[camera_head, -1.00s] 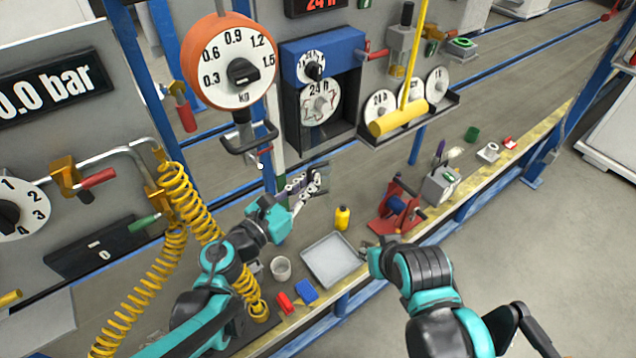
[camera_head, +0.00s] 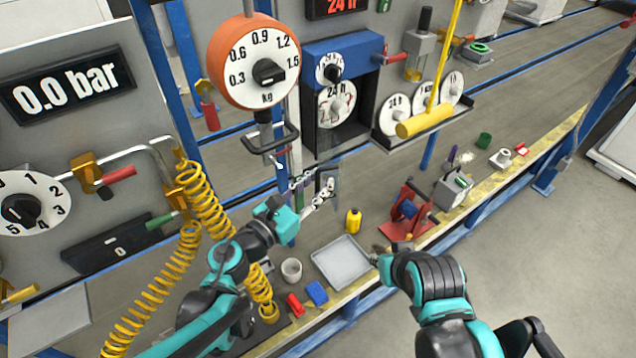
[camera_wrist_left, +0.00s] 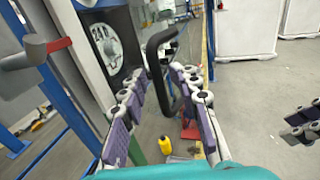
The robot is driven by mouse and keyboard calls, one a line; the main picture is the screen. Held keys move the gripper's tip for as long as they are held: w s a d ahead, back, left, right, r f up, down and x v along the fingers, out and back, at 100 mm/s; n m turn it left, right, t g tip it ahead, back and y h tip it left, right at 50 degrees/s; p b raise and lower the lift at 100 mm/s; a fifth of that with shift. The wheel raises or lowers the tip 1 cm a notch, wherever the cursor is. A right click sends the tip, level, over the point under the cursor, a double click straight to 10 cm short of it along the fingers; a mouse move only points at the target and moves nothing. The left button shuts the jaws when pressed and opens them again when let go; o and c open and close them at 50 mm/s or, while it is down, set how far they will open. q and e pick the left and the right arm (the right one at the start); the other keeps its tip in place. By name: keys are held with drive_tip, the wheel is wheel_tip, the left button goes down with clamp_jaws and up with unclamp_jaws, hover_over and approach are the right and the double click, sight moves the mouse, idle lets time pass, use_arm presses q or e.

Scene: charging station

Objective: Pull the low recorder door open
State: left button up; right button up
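The recorder (camera_head: 340,48) is a box with a blue top and dark frame, holding a small dial above a round 24 h disc (camera_head: 337,104). The disc also shows in the left wrist view (camera_wrist_left: 103,42).
A kilogram scale (camera_head: 253,62) with a black hanging handle (camera_head: 270,139) is left of the recorder. The bench holds a grey tray (camera_head: 341,262), yellow bottle (camera_head: 353,221) and red stand (camera_head: 405,212).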

use_arm(q)
drive_tip(key=v, duration=1.2)
idle(0.4)
drive_tip(key=w+a+r+n+t+y+b, duration=0.1)
drive_tip(key=w+a+r+n+t+y, duration=0.15)
drive_tip(key=a+n+y, duration=0.55)
drive_tip(key=w+a+r+n+t+y+b, duration=0.15)
drive_tip(key=w+a+n+t, duration=0.25)
drive_tip(key=n, duration=0.7)
drive_tip(key=a+f+n+g+y+b, duration=0.15)
drive_tip(key=a+f+n+y, duration=0.35)
drive_tip(key=n, duration=0.5)
drive_tip(key=s+d+f+n+g+h+b, duration=0.1)
drive_tip(key=s+d+f+n+g+b, duration=0.1)
drive_tip(key=s+f+n+g, duration=0.8)
wheel_tip(320, 180, down, 5)
drive_tip(key=s+d+n, duration=0.1)
drive_tip(key=n, duration=0.4)
drive_tip(key=shift+s+d+n+g+h, duration=0.2)
drive_tip(key=shift+s+n+g+h, duration=0.15)
drive_tip(key=shift+n+g, duration=0.05)
